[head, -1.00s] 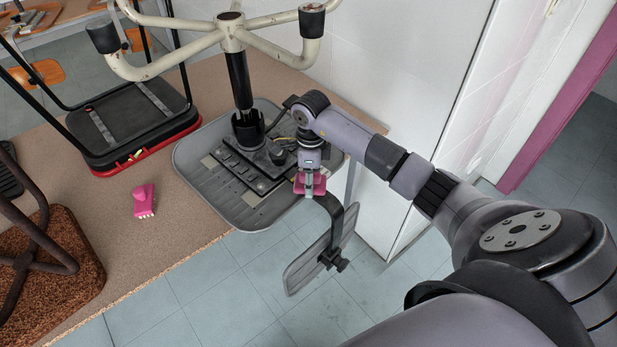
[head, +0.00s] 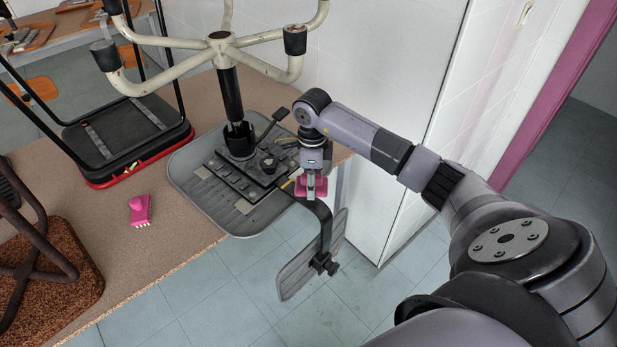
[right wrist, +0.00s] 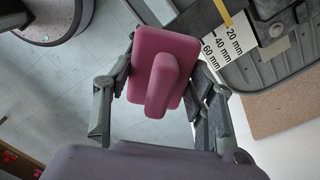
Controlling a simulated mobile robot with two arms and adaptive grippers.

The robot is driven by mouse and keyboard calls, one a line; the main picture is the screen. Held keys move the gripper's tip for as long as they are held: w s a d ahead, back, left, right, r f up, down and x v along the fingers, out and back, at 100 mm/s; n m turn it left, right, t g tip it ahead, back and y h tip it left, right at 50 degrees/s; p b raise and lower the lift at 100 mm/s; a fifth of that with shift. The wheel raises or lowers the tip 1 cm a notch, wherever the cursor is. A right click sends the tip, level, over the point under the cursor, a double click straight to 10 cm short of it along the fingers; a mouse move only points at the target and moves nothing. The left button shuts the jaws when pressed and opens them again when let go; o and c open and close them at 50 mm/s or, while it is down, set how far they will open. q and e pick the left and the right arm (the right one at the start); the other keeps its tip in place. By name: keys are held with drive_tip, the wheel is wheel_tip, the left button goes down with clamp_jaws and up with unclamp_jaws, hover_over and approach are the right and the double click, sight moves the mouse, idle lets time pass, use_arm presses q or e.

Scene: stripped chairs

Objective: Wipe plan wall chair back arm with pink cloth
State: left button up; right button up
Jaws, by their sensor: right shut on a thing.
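An upside-down swivel chair lies on the bench with its grey seat (head: 205,205) down and its pale base legs up. Its black back arm (head: 326,226) reaches past the bench edge and bends down to the grey back plate (head: 297,270). My right gripper (head: 311,190) is shut on the pink cloth (head: 319,187), just above the arm near its bend; I cannot tell whether they touch. In the right wrist view the cloth (right wrist: 152,75) is a thick pink pad with a raised ridge, between the fingers. My left gripper is not in view.
A pink brush (head: 140,210) lies on the bench (head: 175,245). A black chair frame with a red edge (head: 125,140) stands behind it, and a brown-padded seat (head: 60,265) is at the left. A white wall (head: 390,110) rises close behind my right arm. Below the bench edge is open tiled floor.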

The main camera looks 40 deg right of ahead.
wheel_tip(320, 180, up, 3)
drive_tip(key=shift+s+f+p, duration=0.1)
drive_tip(key=shift+f+p, duration=0.05)
drive_tip(key=shift+p, duration=0.4)
drive_tip(key=shift+r, duration=0.2)
drive_tip(key=shift+a, duration=0.1)
